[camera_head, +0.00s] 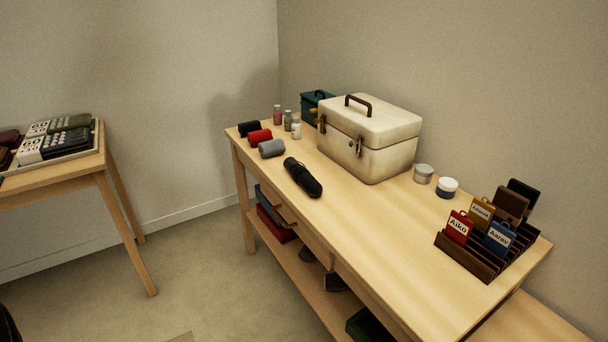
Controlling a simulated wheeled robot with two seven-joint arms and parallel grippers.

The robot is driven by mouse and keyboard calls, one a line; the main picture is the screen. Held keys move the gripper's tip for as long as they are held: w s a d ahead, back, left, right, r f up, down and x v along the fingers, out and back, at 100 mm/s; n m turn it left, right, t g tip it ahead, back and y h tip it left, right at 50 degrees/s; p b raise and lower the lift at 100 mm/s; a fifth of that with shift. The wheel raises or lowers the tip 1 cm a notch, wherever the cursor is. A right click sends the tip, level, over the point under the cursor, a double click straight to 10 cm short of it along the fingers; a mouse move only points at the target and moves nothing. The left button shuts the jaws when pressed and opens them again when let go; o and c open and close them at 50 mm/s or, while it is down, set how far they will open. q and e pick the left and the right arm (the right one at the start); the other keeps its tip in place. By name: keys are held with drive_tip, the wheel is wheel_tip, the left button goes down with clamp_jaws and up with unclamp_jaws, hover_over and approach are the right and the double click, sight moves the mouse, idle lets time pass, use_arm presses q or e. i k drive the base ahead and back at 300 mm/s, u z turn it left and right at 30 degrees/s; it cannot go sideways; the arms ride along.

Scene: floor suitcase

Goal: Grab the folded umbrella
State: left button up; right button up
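The folded umbrella (302,178) is black and lies on its side on the long wooden table (390,247). It lies near the table's front edge, in front of a cream case with a brown handle (368,137). Nothing touches the umbrella, and its whole length shows. Neither of my grippers shows in the head view.
Rolled black, red (260,137) and grey (271,149) items and small bottles (288,120) stand left of the umbrella. Two round jars (447,188) and a tag rack (470,262) stand to the right. The table's middle front is clear. A second table (60,178) stands at left.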

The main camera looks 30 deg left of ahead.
sight(299, 174)
drive_tip(key=u, duration=0.4)
drive_tip(key=k, duration=0.5)
drive_tip(key=u, duration=1.05)
drive_tip(key=i, duration=1.65)
drive_tip(key=z, duration=0.7)
